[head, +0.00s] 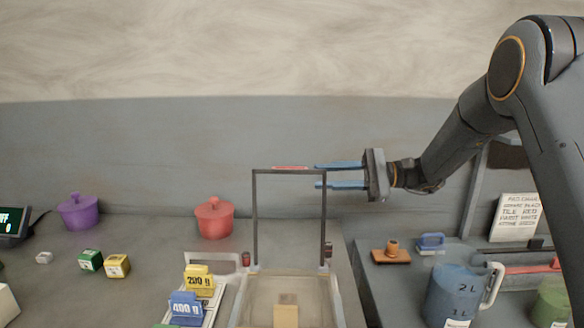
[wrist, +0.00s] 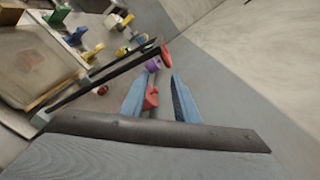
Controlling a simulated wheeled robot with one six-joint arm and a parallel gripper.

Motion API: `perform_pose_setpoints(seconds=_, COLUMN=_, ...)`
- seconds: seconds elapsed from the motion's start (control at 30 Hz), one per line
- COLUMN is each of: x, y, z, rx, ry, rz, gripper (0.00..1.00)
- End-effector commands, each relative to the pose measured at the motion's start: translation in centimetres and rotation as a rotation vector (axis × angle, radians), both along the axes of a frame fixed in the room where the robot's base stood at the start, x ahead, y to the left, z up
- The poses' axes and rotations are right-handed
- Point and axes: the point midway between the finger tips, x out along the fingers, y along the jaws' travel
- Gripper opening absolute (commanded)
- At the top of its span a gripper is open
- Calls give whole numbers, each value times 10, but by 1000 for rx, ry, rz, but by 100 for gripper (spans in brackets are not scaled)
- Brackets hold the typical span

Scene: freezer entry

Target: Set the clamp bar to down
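The clamp bar (head: 256,215) is a dark upright frame with two posts and a top crosspiece. It stands raised at the back of a pale, see-through box (head: 240,312). A red strip (head: 290,168) marks the middle of its crosspiece. My gripper (head: 317,176) is open, with two blue fingers pointing left at the frame's top right corner. In the head view the fingertips overlap that corner; I cannot tell whether they touch it. In the wrist view the dark bar (wrist: 100,86) passes left of and beyond my open fingers (wrist: 159,77).
A tan block (head: 286,315) is in the box. Yellow (head: 199,281) and blue (head: 186,308) weights stand left of it. Red (head: 214,220) and purple (head: 78,211) pots stand at the back left. A blue jug (head: 452,295) stands at the right. The space above the counter's left side is clear.

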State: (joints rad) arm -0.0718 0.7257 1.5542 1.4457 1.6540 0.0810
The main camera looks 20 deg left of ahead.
Motion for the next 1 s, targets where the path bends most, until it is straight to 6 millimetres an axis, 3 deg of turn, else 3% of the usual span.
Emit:
perform_pose_setpoints(seconds=0.17, x=-3, y=18, z=19, rx=50, ry=-23, rz=21, gripper=28)
perform_pose_setpoints(seconds=0.6, x=-18, y=77, z=19, rx=47, ry=-23, rz=22, gripper=28)
perform_pose_setpoints(seconds=1.0, x=-20, y=88, z=18, rx=47, ry=-25, rz=20, gripper=28)
